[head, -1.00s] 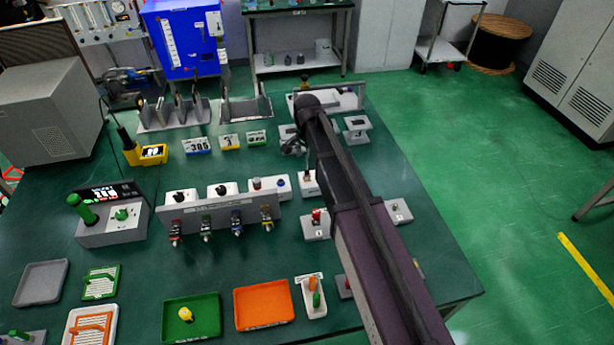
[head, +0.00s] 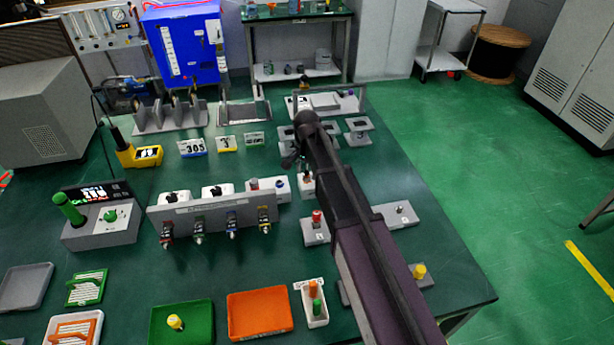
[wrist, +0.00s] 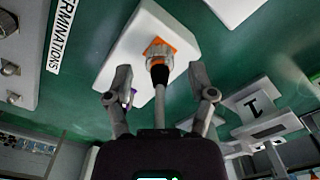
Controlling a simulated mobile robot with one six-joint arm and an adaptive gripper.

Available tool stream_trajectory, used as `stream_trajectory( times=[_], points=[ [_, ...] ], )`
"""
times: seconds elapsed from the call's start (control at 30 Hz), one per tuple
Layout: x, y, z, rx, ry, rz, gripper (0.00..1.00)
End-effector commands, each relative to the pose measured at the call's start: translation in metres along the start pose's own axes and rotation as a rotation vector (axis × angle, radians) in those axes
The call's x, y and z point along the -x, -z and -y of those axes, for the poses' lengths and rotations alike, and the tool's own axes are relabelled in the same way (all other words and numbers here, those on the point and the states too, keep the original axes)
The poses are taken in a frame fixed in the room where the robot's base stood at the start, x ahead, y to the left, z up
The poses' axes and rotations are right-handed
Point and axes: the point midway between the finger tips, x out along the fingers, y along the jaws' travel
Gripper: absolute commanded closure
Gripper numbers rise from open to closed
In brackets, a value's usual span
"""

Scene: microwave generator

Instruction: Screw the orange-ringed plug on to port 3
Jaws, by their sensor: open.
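The orange-ringed plug (wrist: 158,66) stands on a white block (wrist: 135,27) in the wrist view. It shows an orange ring at its base, a metal collar, a black band and a grey stem or cable running toward my wrist. My gripper (wrist: 161,78) is open, with one finger on each side of the plug and a visible gap to both. In the head view my gripper (head: 292,158) is small and dark over the back middle of the table, and my arm hides part of what lies beneath. I cannot tell which port is port 3.
A grey stand marked 1 (wrist: 262,104) is to the right in the wrist view. In the head view a grey panel with several coloured connectors (head: 212,214) stands left of my arm. Grey port blocks (head: 395,216) lie right of it. An orange tray (head: 258,313) is in front.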

Motion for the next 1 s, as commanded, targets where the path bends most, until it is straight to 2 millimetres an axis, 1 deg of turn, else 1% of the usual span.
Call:
stream_trajectory(
  times=[0.1, 0.47, 0.57, 0.6, 0.67, 0.7, 0.73, 1.0],
  points=[
    [-0.0041, -0.0001, 0.0001, 0.000, 0.000, 0.000, 0.29],
    [-0.0042, -0.0002, 0.0002, 0.000, 0.000, 0.000, 0.29],
    [-0.0042, -0.0003, 0.0002, 0.000, 0.000, 0.000, 0.55],
    [-0.0042, -0.0003, 0.0003, 0.000, 0.000, 0.000, 0.67],
    [-0.0042, -0.0003, 0.0003, 0.001, 0.000, 0.000, 0.85],
    [-0.0042, -0.0004, 0.0003, 0.001, 0.000, 0.000, 0.97],
    [-0.0042, -0.0004, 0.0003, 0.001, 0.000, 0.000, 1.00],
    [-0.0043, -0.0005, 0.0004, 0.009, 0.000, 0.000, 1.00]
  ],
)
